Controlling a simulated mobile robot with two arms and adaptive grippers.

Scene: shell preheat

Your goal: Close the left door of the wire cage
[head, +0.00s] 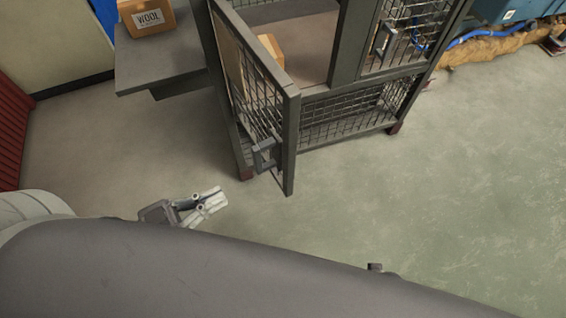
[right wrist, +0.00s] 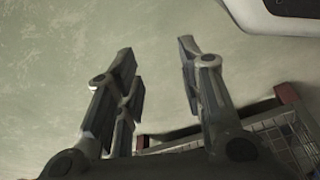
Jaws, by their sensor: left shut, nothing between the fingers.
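The wire cage (head: 340,85) has a dark grey frame with mesh panels and stands at the top centre of the head view. Its left door (head: 260,95) is swung open, with its free edge towards me. A handle (head: 265,155) sits low near that edge. The right door (head: 412,30) looks closed in its frame. My left gripper (head: 212,201) is shut and empty, left of and below the open door's free edge, apart from it. In the right wrist view my right gripper (right wrist: 158,58) has its fingers apart with nothing between them; part of the cage (right wrist: 285,140) shows behind it.
A grey side shelf (head: 170,60) with a cardboard box marked wool (head: 150,17) stands left of the cage. Another box (head: 272,48) is inside the cage. Blue equipment with a hose (head: 480,35) is at top right. The green floor (head: 430,190) right of the door is clear.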

